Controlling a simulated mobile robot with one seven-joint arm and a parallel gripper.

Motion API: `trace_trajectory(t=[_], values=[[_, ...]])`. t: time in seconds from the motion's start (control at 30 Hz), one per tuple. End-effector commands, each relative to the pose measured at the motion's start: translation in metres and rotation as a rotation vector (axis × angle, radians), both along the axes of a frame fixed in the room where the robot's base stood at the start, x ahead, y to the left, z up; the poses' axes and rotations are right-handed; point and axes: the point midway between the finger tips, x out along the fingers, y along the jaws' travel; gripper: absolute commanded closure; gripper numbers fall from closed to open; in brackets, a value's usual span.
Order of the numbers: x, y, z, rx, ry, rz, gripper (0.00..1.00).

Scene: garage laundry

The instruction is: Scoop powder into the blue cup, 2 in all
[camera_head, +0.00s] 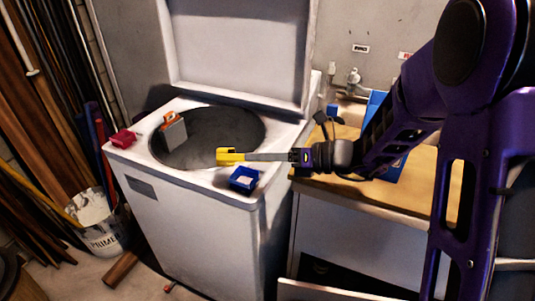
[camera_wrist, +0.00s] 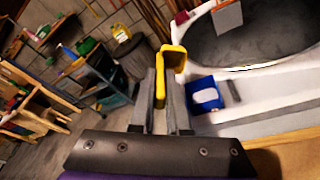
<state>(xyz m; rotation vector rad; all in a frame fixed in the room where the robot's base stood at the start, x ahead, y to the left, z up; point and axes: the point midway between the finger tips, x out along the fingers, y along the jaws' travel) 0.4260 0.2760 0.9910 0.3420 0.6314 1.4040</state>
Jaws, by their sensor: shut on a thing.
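The blue cup (camera_head: 243,179) stands on the front right rim of the white washer, with a pale patch inside that may be powder. It also shows in the wrist view (camera_wrist: 204,92), right of my fingers. My gripper (camera_head: 248,157) is shut on a yellow scoop (camera_head: 228,157), which also shows in the wrist view (camera_wrist: 172,58). The scoop is above the washer's opening edge, just behind and left of the blue cup, apart from it. Whether the scoop holds powder cannot be told. Part of its handle is hidden between my fingers.
The top-loading washer (camera_head: 190,225) has its lid (camera_head: 240,50) raised. A grey box with an orange top (camera_head: 173,130) is at the opening's left. A red cup (camera_head: 122,139) sits on the left rim. A wooden worktop (camera_head: 330,172) lies to the right.

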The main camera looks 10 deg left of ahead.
Motion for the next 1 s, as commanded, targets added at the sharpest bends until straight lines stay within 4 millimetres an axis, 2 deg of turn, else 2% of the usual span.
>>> trace_trajectory(t=[0.03, 0.2, 0.43, 0.67, 1.0], values=[[-0.004, 0.008, 0.008, -0.034, -0.005, 0.042, 1.0], [-0.016, 0.025, 0.014, -0.186, -0.011, 0.158, 1.0], [-0.026, 0.038, 0.021, -0.417, -0.035, 0.23, 1.0], [-0.028, 0.044, 0.028, -0.646, -0.048, 0.217, 1.0], [-0.019, 0.048, 0.046, -0.939, -0.025, 0.125, 1.0]])
